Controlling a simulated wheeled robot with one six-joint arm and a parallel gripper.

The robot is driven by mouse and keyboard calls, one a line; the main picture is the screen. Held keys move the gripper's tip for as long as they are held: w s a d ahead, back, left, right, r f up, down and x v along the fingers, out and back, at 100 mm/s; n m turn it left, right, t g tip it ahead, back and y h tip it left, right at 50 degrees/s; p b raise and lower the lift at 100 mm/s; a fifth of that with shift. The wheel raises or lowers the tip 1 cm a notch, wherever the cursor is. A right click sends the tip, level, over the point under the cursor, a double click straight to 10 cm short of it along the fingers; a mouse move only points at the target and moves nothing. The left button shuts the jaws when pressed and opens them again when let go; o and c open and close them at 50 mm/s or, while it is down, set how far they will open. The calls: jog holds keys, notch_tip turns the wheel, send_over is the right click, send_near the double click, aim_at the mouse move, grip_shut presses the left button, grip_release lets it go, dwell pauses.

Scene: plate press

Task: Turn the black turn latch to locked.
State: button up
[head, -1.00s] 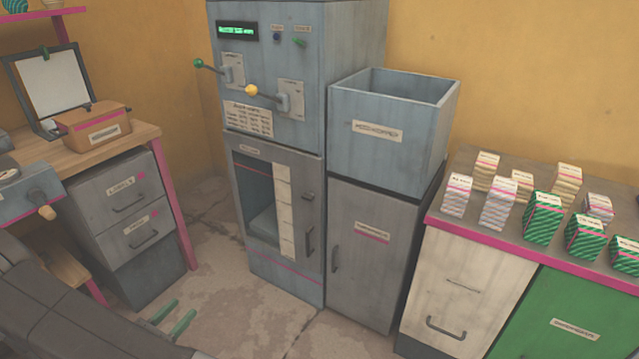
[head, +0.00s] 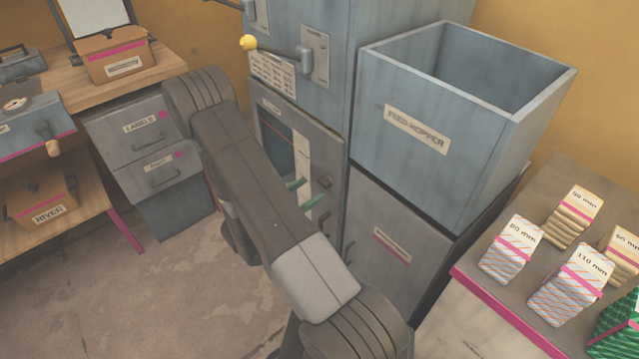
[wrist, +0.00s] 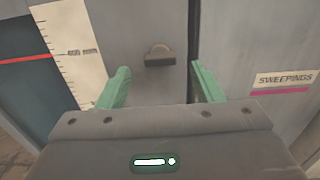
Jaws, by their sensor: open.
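The dark turn latch (head: 325,181) sits on the grey door of the press, above a dark vertical door handle (head: 323,222). In the wrist view the latch (wrist: 160,60) shows as a short dark bar lying level, with a rounded part above it. My gripper (head: 304,193) has green fingers and is in front of the door beside the latch. In the wrist view my gripper (wrist: 160,75) is open and empty, one finger to each side of the latch. I cannot tell whether the fingers touch it.
The feed hopper (head: 450,125) stands right of the press above the sweepings cabinet (head: 385,255). A yellow-knobbed lever (head: 249,43) juts out above the door. A counter with striped packs (head: 511,248) is at right, a drawer unit (head: 150,135) at left. The floor (head: 90,285) at lower left is clear.

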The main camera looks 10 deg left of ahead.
aim_at(321, 183)
jog(key=shift+x, duration=2.4)
jog(key=c, duration=1)
